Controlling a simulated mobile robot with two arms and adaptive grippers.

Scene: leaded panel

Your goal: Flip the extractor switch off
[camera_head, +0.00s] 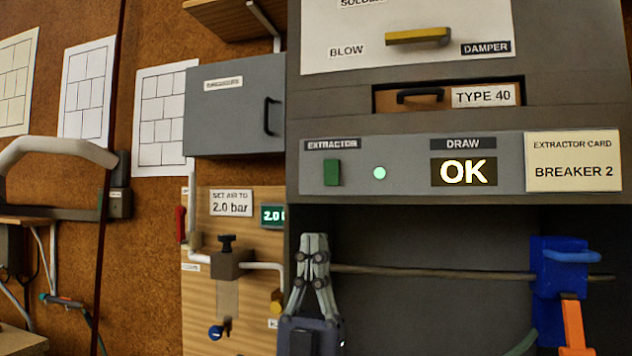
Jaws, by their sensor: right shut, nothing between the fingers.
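The extractor switch (332,172) is a green rocker on the grey panel (405,195), under the label EXTRACTOR (332,145). A round pale-green lamp (380,173) beside it looks lit. The DRAW display (463,172) reads OK. My right gripper (314,242) points upward below the panel, a little left of the switch in the picture. Its fingers are together and empty, and it appears apart from the switch. How far it is from the panel in depth is hard to tell. My left gripper is not in view.
A card reading BREAKER 2 (573,162) is at the panel's right. A yellow damper handle (418,36) is above. Behind my gripper runs a horizontal rod (430,272), with a blue holder (556,265) on it. A grey cabinet (233,115) and air fittings (229,263) are left.

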